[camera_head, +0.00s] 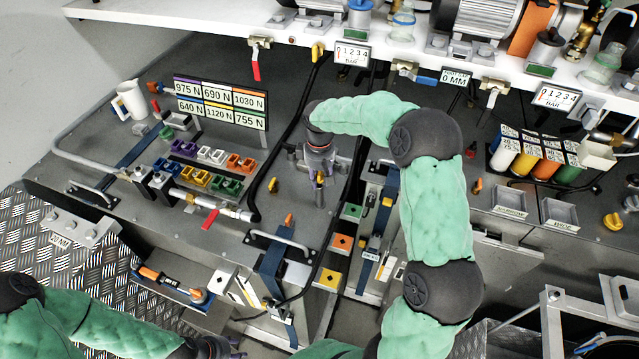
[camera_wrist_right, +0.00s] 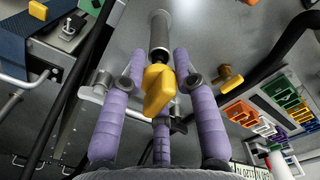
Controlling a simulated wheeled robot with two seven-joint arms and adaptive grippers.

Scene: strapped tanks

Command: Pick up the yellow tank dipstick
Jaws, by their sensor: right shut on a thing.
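The yellow dipstick handle (camera_wrist_right: 158,88) sits between the purple fingers of my right gripper (camera_wrist_right: 163,85) in the right wrist view. The fingers are shut around it. A grey cylindrical piece (camera_wrist_right: 160,35) lies just beyond the handle; I cannot tell whether the dipstick is still seated in the tank. In the head view my right gripper (camera_head: 319,172) points down over the grey tank deck, with a bit of yellow at its fingers; the wrist hides most of it. My left gripper (camera_head: 222,348) is at the bottom edge, mostly cut off.
Colored sockets (camera_head: 197,178) and a force label board (camera_head: 220,102) lie to the left. A black hose (camera_head: 303,85) passes beside my right gripper. A shelf with motors (camera_head: 480,25) hangs above. A strap with buckle (camera_head: 272,270) and a handle (camera_head: 280,240) are in front.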

